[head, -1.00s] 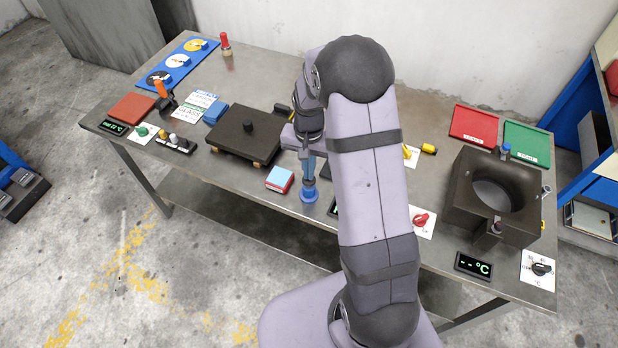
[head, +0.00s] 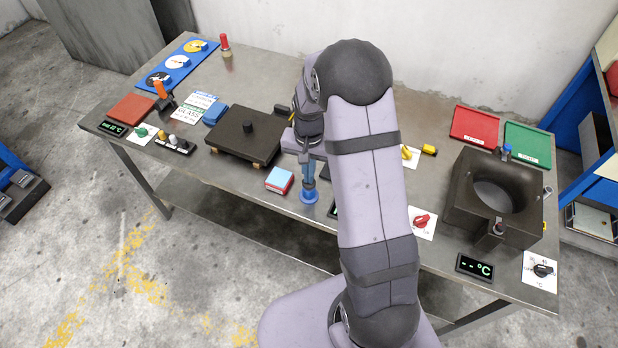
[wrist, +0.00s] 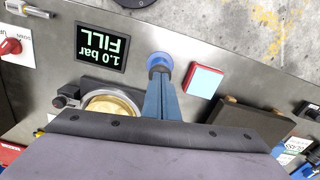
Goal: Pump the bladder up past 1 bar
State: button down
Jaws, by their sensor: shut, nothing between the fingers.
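My gripper (head: 308,184) points down at the front edge of the table, its blue fingers shut with nothing between them. In the wrist view its dark fingertips (wrist: 158,74) are at a round blue pump button (wrist: 160,60), apparently touching it; how far the button is pressed I cannot tell. The button's blue rim also shows in the head view (head: 309,197). Beside it, a black display (wrist: 102,47) reads "1.0 bar FILL", upside down in the wrist view. I cannot make out the bladder for certain; a round brass-coloured part (wrist: 112,104) is partly covered by my gripper body.
A red and light-blue block (head: 279,180) sits close left of the button, with a dark plate (head: 233,143) beyond it. A red knob (head: 421,220) is to the right. A dark block with a round hollow (head: 465,225) stands further right. My arm hides the table's middle.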

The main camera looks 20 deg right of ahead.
jog(key=shift+r+p, duration=0.6)
jog(key=shift+r, duration=0.2)
jog(key=shift+f+b, duration=0.3)
jog(key=shift+f, duration=0.05)
jog(key=shift+f+b, duration=0.4)
jog(key=shift+f, duration=0.3)
dwell(0.3)
jog(key=shift+r+p, duration=0.9)
jog(key=shift+r, duration=0.15)
jog(key=shift+r+p, duration=2.05)
jog(key=shift+r, duration=0.5)
